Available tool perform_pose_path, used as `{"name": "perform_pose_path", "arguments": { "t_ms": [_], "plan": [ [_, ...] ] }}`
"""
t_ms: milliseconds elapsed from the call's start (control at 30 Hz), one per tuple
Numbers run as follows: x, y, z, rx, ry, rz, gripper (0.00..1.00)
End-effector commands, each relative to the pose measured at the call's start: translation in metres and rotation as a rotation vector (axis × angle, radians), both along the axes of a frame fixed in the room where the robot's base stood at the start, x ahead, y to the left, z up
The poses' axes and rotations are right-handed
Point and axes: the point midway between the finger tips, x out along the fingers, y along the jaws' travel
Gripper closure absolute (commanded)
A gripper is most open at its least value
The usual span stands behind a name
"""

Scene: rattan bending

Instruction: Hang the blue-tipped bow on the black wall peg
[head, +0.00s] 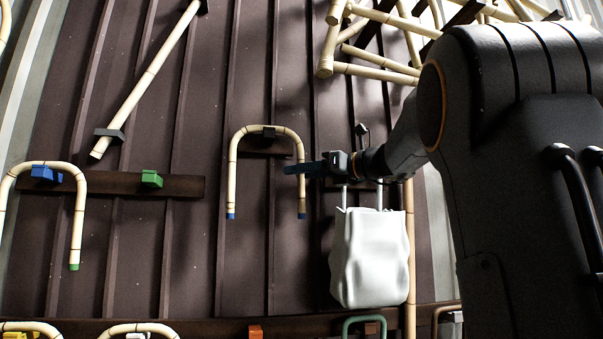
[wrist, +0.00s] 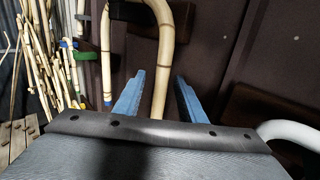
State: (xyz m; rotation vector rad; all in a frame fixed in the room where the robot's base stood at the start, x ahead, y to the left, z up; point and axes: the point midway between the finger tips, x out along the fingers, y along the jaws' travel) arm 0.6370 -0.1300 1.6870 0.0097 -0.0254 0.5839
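The blue-tipped bow (head: 235,165) is a pale rattan U turned upside down, with its two blue-ended legs pointing down. Its arch lies over the black wall peg (head: 268,132), apparently resting on it. My gripper (head: 298,169) is at the bow's right leg in the head view, coming from the right. In the wrist view the blue fingers (wrist: 158,92) stand on either side of a bow leg (wrist: 162,80), with a visible gap beside it, so they look open. One blue tip (wrist: 107,99) shows at the left there.
A green-tipped bow (head: 79,215) hangs on a blue peg (head: 45,174), beside a bare green peg (head: 151,178). A white bag (head: 368,260) hangs just below my gripper. A slanted cane (head: 150,75) is at upper left. More bows and an orange peg (head: 255,331) line the bottom.

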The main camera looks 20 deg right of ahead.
Motion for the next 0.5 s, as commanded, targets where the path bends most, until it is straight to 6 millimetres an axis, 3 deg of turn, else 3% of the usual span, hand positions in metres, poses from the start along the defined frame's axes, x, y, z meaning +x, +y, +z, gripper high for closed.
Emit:
{"name": "perform_pose_path", "arguments": {
  "t_ms": [233, 500],
  "plan": [
    [-0.009, -0.008, -0.001, -0.001, 0.0, -0.004, 0.63],
    [-0.046, -0.032, -0.003, -0.001, 0.0, -0.004, 0.63]
  ]
}}
